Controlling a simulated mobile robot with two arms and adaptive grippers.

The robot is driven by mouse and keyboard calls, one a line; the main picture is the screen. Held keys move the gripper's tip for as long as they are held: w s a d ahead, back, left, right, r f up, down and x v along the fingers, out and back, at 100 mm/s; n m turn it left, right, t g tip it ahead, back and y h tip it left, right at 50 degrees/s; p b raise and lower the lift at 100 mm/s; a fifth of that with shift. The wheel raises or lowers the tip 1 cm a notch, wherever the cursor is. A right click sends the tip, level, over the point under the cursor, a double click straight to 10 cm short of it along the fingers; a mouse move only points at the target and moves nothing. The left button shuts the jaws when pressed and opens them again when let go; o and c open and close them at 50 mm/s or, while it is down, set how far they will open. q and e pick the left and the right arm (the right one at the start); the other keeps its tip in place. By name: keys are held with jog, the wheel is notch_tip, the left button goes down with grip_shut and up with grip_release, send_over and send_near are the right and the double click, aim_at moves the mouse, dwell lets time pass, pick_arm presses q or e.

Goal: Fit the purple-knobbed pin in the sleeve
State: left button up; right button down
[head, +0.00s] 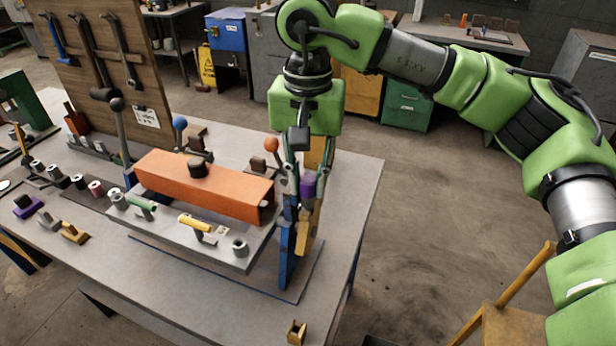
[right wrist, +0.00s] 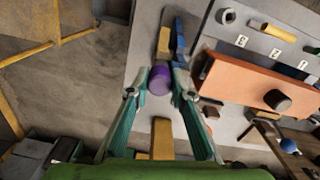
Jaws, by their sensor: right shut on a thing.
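My right gripper (head: 307,186) is shut on the purple knob (head: 308,184) of the pin, just past the right end of the orange beam. In the right wrist view the purple knob (right wrist: 160,80) sits between the two fingertips (right wrist: 158,84). The pin's shank is hidden, so I cannot tell whether it is in a sleeve. Grey ring-shaped sleeves stand on the raised grey plate, one near its front right corner (head: 240,246) and one at its left (head: 117,198). I cannot tell which sleeve is the pin's. My left gripper is not in view.
The orange beam (head: 190,184) lies across the fixture. A blue upright (head: 287,250) and a tan strip (head: 304,237) stand below my right gripper. Yellow-handled (head: 193,222) and green-handled (head: 142,204) pieces lie on the plate. An orange ball-topped lever (head: 272,145) stands close by.

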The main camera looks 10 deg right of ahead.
jog(key=c, duration=1.7)
grip_release()
notch_tip(320, 180, up, 12)
